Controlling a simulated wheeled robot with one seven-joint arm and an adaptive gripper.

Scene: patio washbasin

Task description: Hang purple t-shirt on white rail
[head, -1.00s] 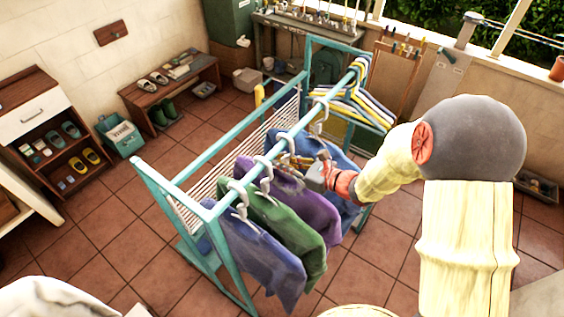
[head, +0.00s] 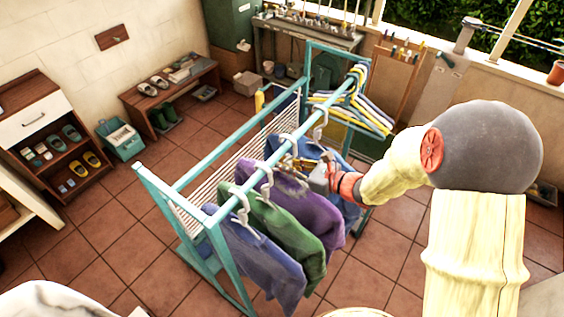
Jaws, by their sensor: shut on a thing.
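The purple t-shirt (head: 312,212) hangs on a hanger between a green shirt (head: 285,232) and a blue shirt behind. My gripper (head: 298,166) is at its shoulder and hanger, shut on it; the fingers are small and partly hidden among the cloth. The pale front rail (head: 336,103) of the turquoise drying rack runs from lower left to upper right. A pale hook (head: 288,143) stands at the rail just above my gripper. I cannot tell whether this hook is the purple t-shirt's or whether it rests on the rail.
Another blue shirt (head: 258,262) hangs at the near end. Several empty yellow and white hangers (head: 350,112) crowd the far end. The rack's turquoise frame (head: 158,187) stands close to the left. Tiled floor (head: 110,225) is clear left of the rack.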

